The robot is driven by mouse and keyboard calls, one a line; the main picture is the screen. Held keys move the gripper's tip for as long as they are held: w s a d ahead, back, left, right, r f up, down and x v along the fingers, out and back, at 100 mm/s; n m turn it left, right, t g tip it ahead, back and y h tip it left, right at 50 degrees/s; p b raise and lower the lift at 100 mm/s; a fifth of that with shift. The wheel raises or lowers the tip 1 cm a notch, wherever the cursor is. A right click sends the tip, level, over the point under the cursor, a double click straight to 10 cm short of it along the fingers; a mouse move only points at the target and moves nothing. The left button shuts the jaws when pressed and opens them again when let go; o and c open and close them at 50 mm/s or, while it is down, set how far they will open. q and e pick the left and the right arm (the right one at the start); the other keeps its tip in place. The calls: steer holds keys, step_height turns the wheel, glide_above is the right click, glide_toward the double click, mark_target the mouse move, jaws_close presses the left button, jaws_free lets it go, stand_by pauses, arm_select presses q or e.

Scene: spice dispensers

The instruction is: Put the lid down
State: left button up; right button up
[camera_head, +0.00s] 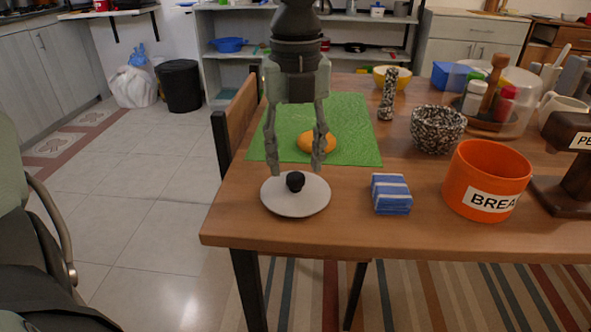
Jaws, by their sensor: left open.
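The lid (312,203) is a round, pale grey disc with a black knob (295,181). It lies flat on the wooden table near the front left corner. My left gripper (296,172) points down above the lid. Its two fingers are apart, one to each side of the knob in the picture, and nothing is between them. I cannot tell how far above the lid the fingertips are. My right gripper is not in view.
An orange container (487,160) and a blue striped block (391,194) stand right of the lid. Behind are a green mat (350,115) with an orange item (318,142), a speckled bowl (437,130) and a speckled mill (388,95). The table's front edge is close.

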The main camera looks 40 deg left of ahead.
mark_target(296, 176)
arm_select(q)
step_height(296, 176, up, 9)
steer(key=shift+f, duration=0.2)
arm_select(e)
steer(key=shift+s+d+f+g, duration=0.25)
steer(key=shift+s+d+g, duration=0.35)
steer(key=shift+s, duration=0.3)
